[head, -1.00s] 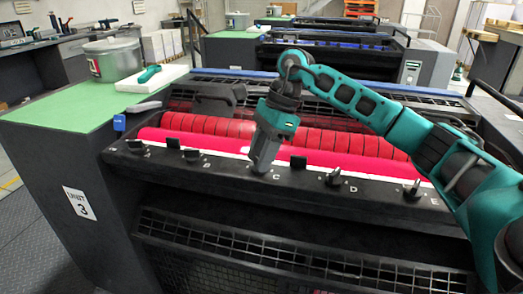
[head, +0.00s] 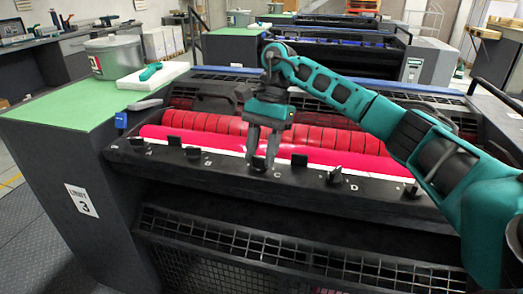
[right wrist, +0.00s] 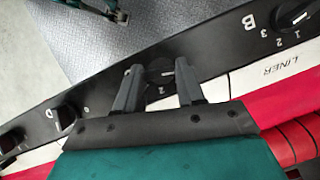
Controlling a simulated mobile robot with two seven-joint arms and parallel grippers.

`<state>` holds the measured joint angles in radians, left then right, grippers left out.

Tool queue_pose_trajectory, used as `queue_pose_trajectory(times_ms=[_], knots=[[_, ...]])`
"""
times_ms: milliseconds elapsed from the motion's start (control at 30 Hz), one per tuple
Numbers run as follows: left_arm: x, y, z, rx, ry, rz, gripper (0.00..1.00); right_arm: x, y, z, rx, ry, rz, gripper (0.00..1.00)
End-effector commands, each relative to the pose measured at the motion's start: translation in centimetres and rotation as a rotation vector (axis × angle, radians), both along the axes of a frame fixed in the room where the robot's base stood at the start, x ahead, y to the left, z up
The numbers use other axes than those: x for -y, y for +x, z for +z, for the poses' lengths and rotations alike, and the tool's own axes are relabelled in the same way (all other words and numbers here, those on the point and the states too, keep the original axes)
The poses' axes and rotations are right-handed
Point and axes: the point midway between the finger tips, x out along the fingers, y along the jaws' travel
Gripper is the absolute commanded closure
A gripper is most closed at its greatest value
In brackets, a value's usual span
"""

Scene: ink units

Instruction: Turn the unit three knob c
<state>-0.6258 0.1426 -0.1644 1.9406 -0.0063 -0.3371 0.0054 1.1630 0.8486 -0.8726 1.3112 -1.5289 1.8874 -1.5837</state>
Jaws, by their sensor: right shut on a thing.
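Knob C (head: 259,163) is a black knob on the dark front rail of the unit marked 3 (head: 82,201). My right gripper (head: 261,160) reaches down from above, with one finger on each side of the knob, shut on it. In the right wrist view the knob (right wrist: 160,70) shows between the two grey fingers (right wrist: 157,88), with a white pointer line and a "2" beside it. The fingers cover part of its scale. My left gripper is in no view.
Knob B (head: 192,153) and knob D (head: 334,176) stand on either side along the rail, with knob E (head: 412,190) farther right. The red roller (head: 205,139) lies just behind. A grey bucket (head: 113,57) stands on the green top at left.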

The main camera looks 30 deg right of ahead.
Motion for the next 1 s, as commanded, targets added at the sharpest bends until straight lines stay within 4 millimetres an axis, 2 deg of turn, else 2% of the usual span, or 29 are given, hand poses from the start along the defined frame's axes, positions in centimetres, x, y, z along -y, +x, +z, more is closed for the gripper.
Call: queue_pose_trajectory(times_ms=[433, 467, 500, 700, 1000], knots=[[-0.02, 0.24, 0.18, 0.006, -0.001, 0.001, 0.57, 0.03, 0.05, 0.09, 0.003, -0.002, 0.01, 0.92], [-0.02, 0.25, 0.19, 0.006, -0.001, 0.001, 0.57, 0.03, 0.05, 0.09, 0.003, -0.002, 0.01, 0.6], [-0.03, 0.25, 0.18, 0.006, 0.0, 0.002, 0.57, 0.03, 0.05, 0.09, 0.003, -0.002, 0.01, 0.56], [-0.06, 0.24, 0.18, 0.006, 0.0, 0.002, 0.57, 0.03, 0.03, 0.04, 0.002, -0.001, 0.009, 0.37], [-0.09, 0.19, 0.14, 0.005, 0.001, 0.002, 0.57, 0.11, 0.09, 0.28, 0.002, 0.0, 0.008, 0.36]])
